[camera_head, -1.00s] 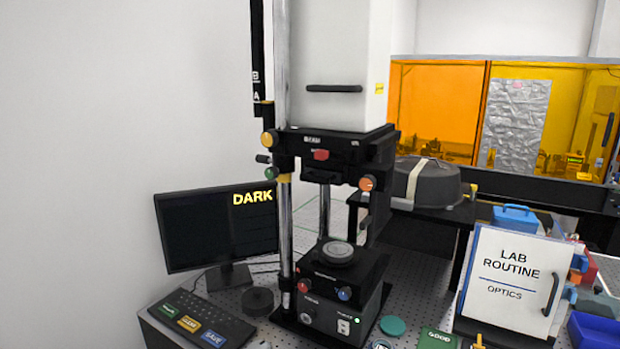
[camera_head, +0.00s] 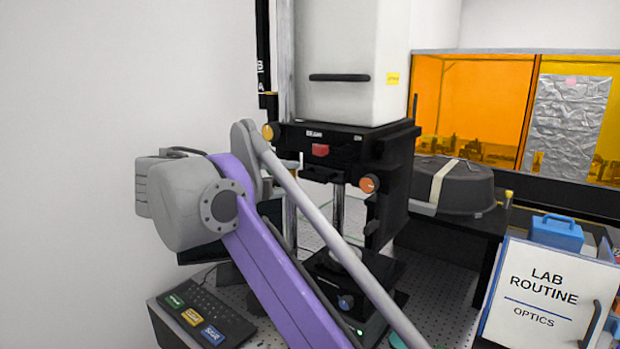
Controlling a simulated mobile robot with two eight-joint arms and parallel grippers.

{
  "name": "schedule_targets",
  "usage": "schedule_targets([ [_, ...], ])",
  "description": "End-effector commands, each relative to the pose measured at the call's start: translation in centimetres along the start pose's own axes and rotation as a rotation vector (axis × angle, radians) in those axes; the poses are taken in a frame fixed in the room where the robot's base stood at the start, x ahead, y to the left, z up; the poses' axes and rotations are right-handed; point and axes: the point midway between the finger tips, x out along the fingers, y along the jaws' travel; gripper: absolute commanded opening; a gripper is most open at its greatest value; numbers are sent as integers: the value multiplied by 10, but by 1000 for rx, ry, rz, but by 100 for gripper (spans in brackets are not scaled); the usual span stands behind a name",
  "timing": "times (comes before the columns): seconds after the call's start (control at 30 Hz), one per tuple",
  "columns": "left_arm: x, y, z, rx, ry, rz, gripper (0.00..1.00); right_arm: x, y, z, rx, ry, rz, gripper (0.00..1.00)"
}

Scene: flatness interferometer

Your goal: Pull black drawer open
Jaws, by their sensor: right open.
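The black front unit (camera_head: 345,142) of the tall instrument sits below its white housing. It carries a red tab (camera_head: 320,150); I cannot make out a separate drawer edge, and no gap shows. My right arm crosses in front, with a purple link and grey elbow. My left gripper is not in view.
An orange knob (camera_head: 369,184) juts from the unit's right side. A keyboard (camera_head: 205,312) lies at lower left. A dark domed case (camera_head: 465,187) and a "LAB ROUTINE" board (camera_head: 545,290) stand at right. My arm hides the monitor and much of the instrument base.

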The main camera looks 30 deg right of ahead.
Motion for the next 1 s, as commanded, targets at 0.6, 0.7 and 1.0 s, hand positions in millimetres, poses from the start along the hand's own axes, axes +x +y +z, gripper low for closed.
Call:
schedule_targets([
  [0.6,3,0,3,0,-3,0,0,84,-1,1,0,-1,-2,45],
  [0.7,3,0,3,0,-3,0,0,84,-1,0,0,0,-2,45],
  [1.0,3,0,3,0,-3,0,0,84,-1,0,0,0,-2,16],
])
